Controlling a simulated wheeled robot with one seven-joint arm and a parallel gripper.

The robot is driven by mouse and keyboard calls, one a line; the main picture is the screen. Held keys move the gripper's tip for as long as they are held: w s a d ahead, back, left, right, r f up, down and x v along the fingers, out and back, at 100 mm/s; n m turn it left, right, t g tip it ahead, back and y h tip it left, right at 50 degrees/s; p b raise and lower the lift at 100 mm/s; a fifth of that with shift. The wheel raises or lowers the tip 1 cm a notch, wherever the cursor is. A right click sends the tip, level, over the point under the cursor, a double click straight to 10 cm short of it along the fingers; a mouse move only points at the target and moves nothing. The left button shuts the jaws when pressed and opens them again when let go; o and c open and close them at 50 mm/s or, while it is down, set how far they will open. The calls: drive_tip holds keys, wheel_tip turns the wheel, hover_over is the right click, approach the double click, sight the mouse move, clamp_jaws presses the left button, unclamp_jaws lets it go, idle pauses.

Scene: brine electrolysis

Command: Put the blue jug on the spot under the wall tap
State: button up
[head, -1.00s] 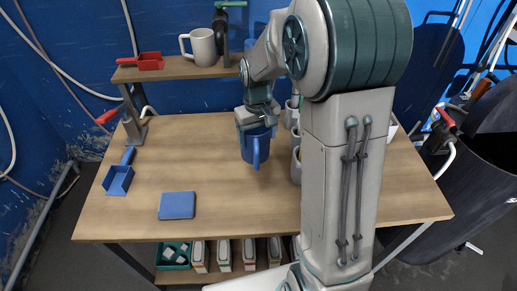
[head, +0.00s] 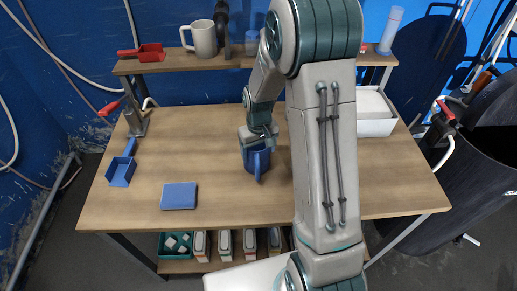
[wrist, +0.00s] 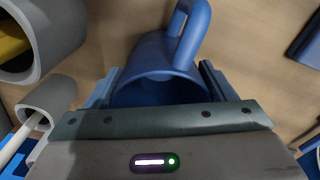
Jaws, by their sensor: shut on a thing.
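The blue jug (head: 256,161) is in my gripper (head: 258,140), near the middle of the table, with its handle toward the front edge. In the wrist view the jug (wrist: 150,62) sits between the two fingers of my gripper (wrist: 155,88), its open rim facing the camera. I cannot tell whether its base touches the table. A dark pipe (head: 221,22) hangs at the back wall above the shelf and may be the wall tap. No marked spot under it is clear to me.
A blue scoop (head: 120,171) and blue square (head: 179,196) lie left. A white box (head: 375,125) is right.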

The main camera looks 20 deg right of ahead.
drive_tip(key=shift+f, duration=0.15)
drive_tip(key=o, duration=1)
drive_tip(key=shift+o, duration=0.2)
